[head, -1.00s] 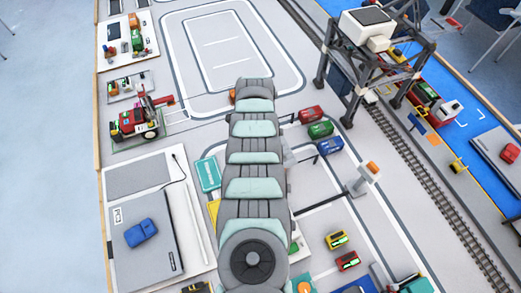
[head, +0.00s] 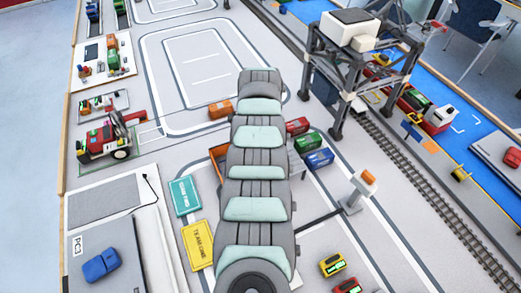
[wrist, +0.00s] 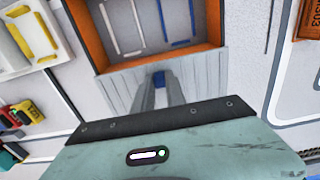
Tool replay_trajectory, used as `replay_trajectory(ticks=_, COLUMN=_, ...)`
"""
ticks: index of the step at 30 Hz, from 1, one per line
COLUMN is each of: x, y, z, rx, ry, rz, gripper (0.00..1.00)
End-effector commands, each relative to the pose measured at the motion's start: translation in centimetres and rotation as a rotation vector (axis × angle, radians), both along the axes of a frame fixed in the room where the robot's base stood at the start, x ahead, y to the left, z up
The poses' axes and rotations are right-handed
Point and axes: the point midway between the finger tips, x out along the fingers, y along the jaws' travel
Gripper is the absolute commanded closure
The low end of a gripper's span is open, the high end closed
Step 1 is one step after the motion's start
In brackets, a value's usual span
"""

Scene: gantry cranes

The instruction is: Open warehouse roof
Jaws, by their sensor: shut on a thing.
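The warehouse (wrist: 88,35) is an orange-walled box below my gripper in the wrist view. Its inside shows, with white and blue outlined slots on the floor. The roof (wrist: 115,88) is a pale grey ribbed panel along the box's near side, leaving much of the inside uncovered. My gripper (wrist: 158,88) is shut on a small blue handle (wrist: 159,77) at the roof. My wrist housing hides the near part of the panel.
Red (head: 297,126), green (head: 307,141) and blue (head: 319,158) containers stand right of my arm. An orange container (head: 220,109) lies beyond the warehouse. A barrier post (head: 354,196) and a gantry crane (head: 350,65) stand further right. Teal (head: 185,194) and yellow (head: 197,244) signs lie left.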

Motion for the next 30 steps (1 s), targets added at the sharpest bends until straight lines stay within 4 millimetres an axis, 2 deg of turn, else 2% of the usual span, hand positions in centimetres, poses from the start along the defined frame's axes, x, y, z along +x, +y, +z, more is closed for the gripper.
replay_trajectory(ticks=2, x=-0.1, y=0.1, z=-0.1, rx=0.002, ry=0.002, rz=0.001, gripper=1.00)
replay_trajectory(ticks=3, x=-0.1, y=0.1, z=-0.1, rx=0.002, ry=0.002, rz=0.001, gripper=0.82)
replay_trajectory(ticks=11, x=0.0, y=0.1, z=0.0, rx=0.001, ry=0.002, rz=0.001, gripper=0.62)
replay_trajectory(ticks=20, x=0.0, y=0.1, z=0.4, rx=0.001, ry=0.000, rz=0.001, gripper=0.62)
replay_trajectory(ticks=23, x=0.1, y=0.2, z=1.8, rx=0.001, ry=-0.002, rz=0.002, gripper=0.62)
replay_trajectory(ticks=30, x=0.0, y=0.2, z=6.3, rx=0.001, ry=-0.002, rz=0.002, gripper=0.62)
